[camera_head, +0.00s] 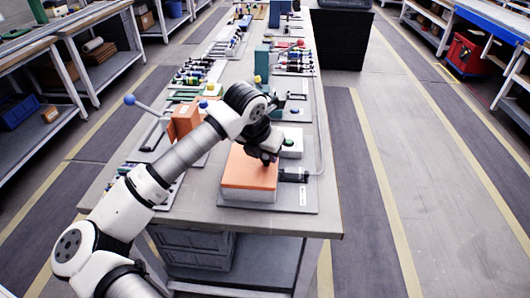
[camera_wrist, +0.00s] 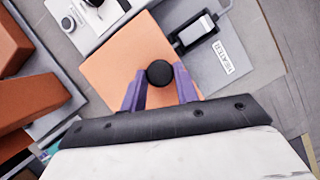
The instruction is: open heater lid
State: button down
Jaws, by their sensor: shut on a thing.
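The heater is a low box near the front end of the long table, with an orange lid (camera_head: 245,174) on a pale base (camera_head: 247,195). The lid appears to lie flat on the base. In the wrist view the orange lid (camera_wrist: 115,62) carries a round black knob (camera_wrist: 159,73). My gripper (camera_head: 269,159) reaches down over the lid's back right part. Its purple fingers (camera_wrist: 159,84) stand on both sides of the knob and are shut on it. The knob is hidden behind my gripper in the head view.
A grey plate with a HEATER label (camera_wrist: 221,57) and a black connector (camera_head: 292,176) lies right of the heater. A white device (camera_head: 291,142) stands behind it. An orange block (camera_head: 184,119) and a blue-knobbed lever (camera_head: 130,100) are at the left. Tool racks fill the table further back.

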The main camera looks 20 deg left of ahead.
jog(key=a+r+h+b, duration=0.1)
jog(key=r+h+b, duration=0.1)
jog(key=b, duration=0.1)
jog(key=shift+s+a+t, duration=0.25)
jog(key=shift+a+t, duration=0.15)
jog(key=a+r+h+b, duration=0.1)
jog(key=s+a+r+n+t+h+b, duration=0.1)
jog(key=a+h, duration=0.1)
jog(key=a+r+t+h+b, duration=0.1)
jog(key=h, duration=0.1)
jog(key=shift+s+a+n+b, duration=0.15)
jog(key=shift+a+n+b, duration=0.15)
jog(key=shift+b, duration=0.05)
jog(key=s+a+n+t+h+b, duration=0.2)
jog(key=a+t+h+b, duration=0.1)
jog(key=a+h+b, duration=0.2)
jog(key=shift+s+a+t+h+b, duration=0.35)
jog(key=shift+a+h, duration=0.65)
jog(key=shift+a, duration=0.7)
jog(key=shift+w, duration=0.1)
jog(key=c, duration=1.1)
grip_release()
